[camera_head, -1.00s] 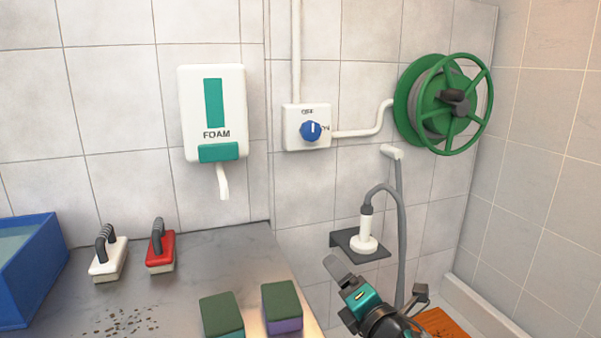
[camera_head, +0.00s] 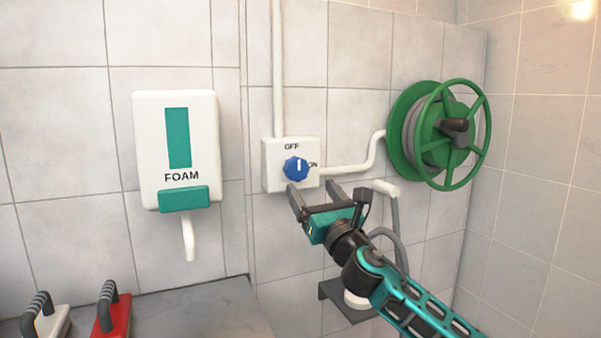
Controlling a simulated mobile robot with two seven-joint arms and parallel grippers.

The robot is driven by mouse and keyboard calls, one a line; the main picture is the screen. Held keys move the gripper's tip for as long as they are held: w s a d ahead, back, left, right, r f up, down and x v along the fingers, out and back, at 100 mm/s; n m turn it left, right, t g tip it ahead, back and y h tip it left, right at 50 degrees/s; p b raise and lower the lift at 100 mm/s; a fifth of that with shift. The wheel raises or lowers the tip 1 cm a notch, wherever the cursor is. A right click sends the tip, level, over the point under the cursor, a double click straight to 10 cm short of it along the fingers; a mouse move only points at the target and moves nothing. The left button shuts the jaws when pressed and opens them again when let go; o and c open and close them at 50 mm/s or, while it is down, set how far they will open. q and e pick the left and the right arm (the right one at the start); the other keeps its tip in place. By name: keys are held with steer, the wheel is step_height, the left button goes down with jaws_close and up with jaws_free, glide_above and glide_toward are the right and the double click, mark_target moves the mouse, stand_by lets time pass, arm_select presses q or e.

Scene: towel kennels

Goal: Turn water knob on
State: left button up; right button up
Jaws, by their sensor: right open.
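The blue water knob (camera_head: 296,169) sits on a white control box (camera_head: 270,180) on the tiled wall. Its white mark points up toward the word OFF, and ON is printed to its right. My right gripper (camera_head: 315,190) is open and empty, just below and slightly right of the knob in the picture. The fingertips overlap the lower edge of the box; I cannot tell whether they touch it. My left gripper is not in view.
A green hose reel (camera_head: 402,130) is on the wall to the right, joined to the box by a white pipe (camera_head: 350,168). A foam dispenser (camera_head: 148,145) hangs at left. Below it are a red brush (camera_head: 118,318) and a white brush (camera_head: 52,325) on the grey counter (camera_head: 215,310).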

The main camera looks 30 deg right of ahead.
mark_target(299, 171)
steer(key=x, duration=0.7)
steer(key=shift+w+f, duration=0.1)
steer(key=c, duration=1)
